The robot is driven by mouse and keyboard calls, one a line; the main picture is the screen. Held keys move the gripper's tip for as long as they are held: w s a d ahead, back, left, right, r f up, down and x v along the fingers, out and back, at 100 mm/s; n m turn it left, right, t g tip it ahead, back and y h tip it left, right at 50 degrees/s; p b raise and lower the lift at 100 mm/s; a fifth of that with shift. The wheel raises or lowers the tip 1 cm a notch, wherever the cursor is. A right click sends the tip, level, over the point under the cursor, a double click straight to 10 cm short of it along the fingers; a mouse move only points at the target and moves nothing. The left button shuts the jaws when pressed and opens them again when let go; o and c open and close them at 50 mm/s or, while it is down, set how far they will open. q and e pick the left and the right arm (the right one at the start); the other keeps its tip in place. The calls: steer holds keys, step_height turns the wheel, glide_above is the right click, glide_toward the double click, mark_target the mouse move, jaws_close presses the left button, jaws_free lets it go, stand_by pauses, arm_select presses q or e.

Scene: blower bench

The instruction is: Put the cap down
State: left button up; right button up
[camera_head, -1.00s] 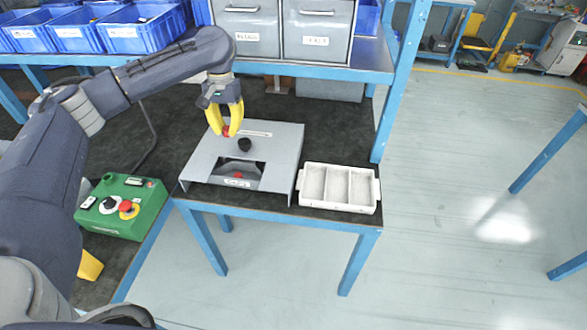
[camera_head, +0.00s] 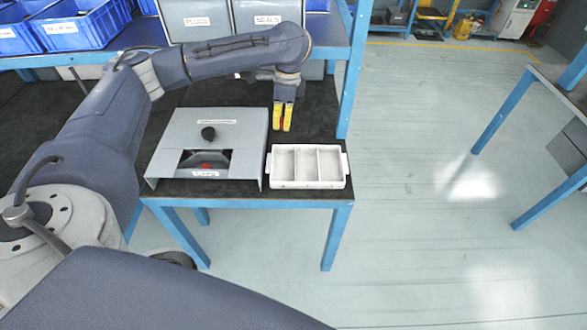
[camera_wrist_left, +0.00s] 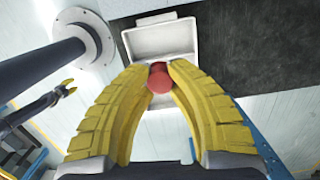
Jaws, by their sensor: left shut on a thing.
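My left gripper (camera_head: 283,125) is shut on a small red cap (camera_wrist_left: 158,80), held between its yellow fingertips. In the head view the gripper points down, just behind the white tray (camera_head: 272,168). In the left wrist view the cap overlaps the white tray (camera_wrist_left: 142,50), and both appear beyond the fingers; I cannot tell the exact height. The tray has three compartments and those I see in the head view look empty. A small yellow-fingered gripper, apparently my right one (camera_wrist_left: 65,88), shows far off in the left wrist view; its jaws are too small to judge.
A grey housing (camera_head: 240,122) with a black knob (camera_head: 208,133) and a front opening stands left of the tray, with something red inside. Grey bins (camera_head: 205,22) and blue bins (camera_head: 75,30) line the shelf behind. A blue post (camera_head: 352,80) rises behind the tray's right side.

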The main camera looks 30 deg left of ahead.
mark_target(283, 168)
arm_select(q)
steer(key=shift+f+m, duration=0.15)
steer(key=shift+m, duration=0.15)
step_height(283, 168, down, 20)
steer(key=shift+a+r, duration=0.1)
steer(key=shift+r, duration=0.05)
stand_by(0.5)
steer(key=o, duration=0.7)
steer(key=r, duration=0.4)
steer(key=d+r, duration=0.1)
steer(key=r, duration=0.7)
steer(key=shift+w+d, duration=0.15)
steer(key=shift+w, duration=0.1)
